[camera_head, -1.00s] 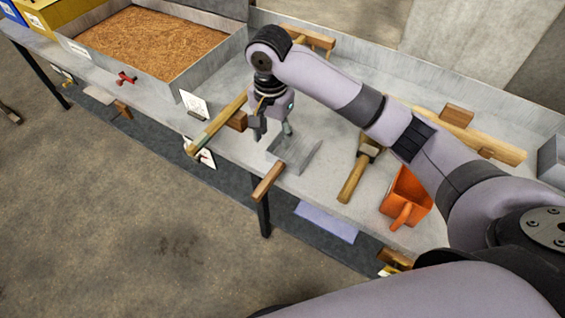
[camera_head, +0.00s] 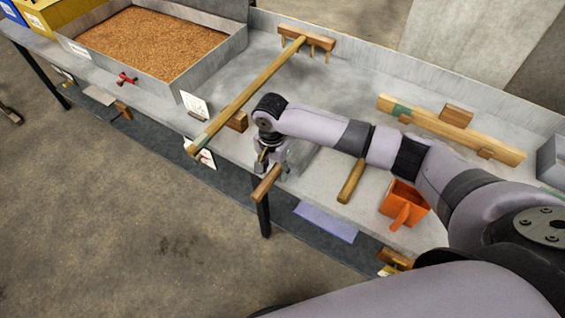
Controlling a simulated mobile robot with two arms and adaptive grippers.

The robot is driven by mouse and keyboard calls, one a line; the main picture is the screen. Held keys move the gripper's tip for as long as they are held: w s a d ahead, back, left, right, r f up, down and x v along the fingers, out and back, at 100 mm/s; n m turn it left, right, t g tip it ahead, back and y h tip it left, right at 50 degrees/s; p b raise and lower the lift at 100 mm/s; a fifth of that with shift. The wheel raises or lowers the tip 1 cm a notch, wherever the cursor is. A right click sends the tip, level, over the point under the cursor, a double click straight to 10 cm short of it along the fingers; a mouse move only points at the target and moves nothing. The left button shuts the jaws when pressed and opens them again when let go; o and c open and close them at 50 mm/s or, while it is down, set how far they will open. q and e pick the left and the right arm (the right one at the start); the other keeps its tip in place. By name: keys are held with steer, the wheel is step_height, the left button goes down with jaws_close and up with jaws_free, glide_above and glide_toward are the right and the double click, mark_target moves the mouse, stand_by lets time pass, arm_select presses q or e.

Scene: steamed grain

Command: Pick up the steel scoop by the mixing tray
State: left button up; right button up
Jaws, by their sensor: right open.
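The steel scoop lies on the bench right of the mixing tray (camera_head: 212,68), which holds brown grain. The scoop's wooden handle (camera_head: 266,182) points toward the bench's front edge and sticks out over it. Its grey metal pan (camera_head: 302,160) is mostly hidden behind my right gripper and wrist. My right gripper (camera_head: 272,168) is open and points down over the scoop, near where handle and pan meet. I cannot tell whether it touches the scoop. My left gripper is not in view.
A wooden rake (camera_head: 252,92) lies across the bench behind my gripper. A wooden-handled tool (camera_head: 352,181) and an orange scoop (camera_head: 402,200) lie to the right. A wooden bar (camera_head: 470,137) lies at the back right. A small white card (camera_head: 195,103) stands by the tray.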

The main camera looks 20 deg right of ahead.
step_height(320, 180, down, 2)
steer(key=shift+f, duration=0.1)
jaws_close()
stand_by(0.6)
stand_by(0.5)
